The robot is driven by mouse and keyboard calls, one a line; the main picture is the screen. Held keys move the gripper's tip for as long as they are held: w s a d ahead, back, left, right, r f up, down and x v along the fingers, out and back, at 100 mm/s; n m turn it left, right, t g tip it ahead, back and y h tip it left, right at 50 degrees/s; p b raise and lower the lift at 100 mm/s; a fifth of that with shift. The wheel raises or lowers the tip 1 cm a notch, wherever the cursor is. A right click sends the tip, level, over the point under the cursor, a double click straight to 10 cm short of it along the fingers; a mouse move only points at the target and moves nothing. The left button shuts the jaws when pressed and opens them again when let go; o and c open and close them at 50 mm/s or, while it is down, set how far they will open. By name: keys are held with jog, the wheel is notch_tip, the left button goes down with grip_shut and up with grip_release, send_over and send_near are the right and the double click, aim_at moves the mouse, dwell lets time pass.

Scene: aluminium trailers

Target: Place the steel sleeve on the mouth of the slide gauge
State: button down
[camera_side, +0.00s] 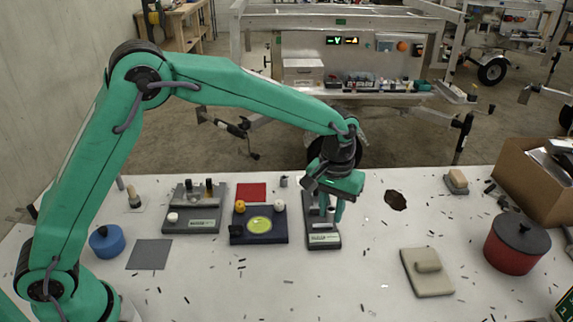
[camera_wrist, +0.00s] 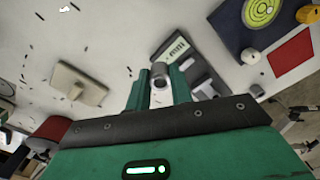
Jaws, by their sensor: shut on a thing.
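My gripper (camera_side: 331,212) hangs over the dark grey stand with a pale label, which I take to be the slide gauge (camera_side: 324,240). In the wrist view my gripper (camera_wrist: 160,76) is shut on a small silver cylinder with a round open end, the steel sleeve (camera_wrist: 160,91). The slide gauge (camera_wrist: 171,47) lies just beyond and to the right of the fingers there. In the side view the fingers hide most of the sleeve and part of the gauge, so I cannot tell whether sleeve and gauge touch. The gauge's mouth is not clearly visible.
A dark blue tray with a yellow-green disc (camera_side: 259,224) and a grey fixture with black posts (camera_side: 193,219) stand left of the gauge. A beige block (camera_side: 427,272) and a red pot (camera_side: 516,248) are right. Small dark bits litter the white table.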

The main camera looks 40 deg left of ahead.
send_over(320, 221)
notch_tip(320, 221, down, 6)
jog(key=shift+r, duration=0.1)
jog(key=shift+f, duration=2)
jog(key=shift+f, duration=0.1)
jog(key=c, duration=1.5)
grip_release()
notch_tip(320, 221, up, 12)
jog(key=shift+r, duration=0.1)
jog(key=shift+s+r, duration=0.1)
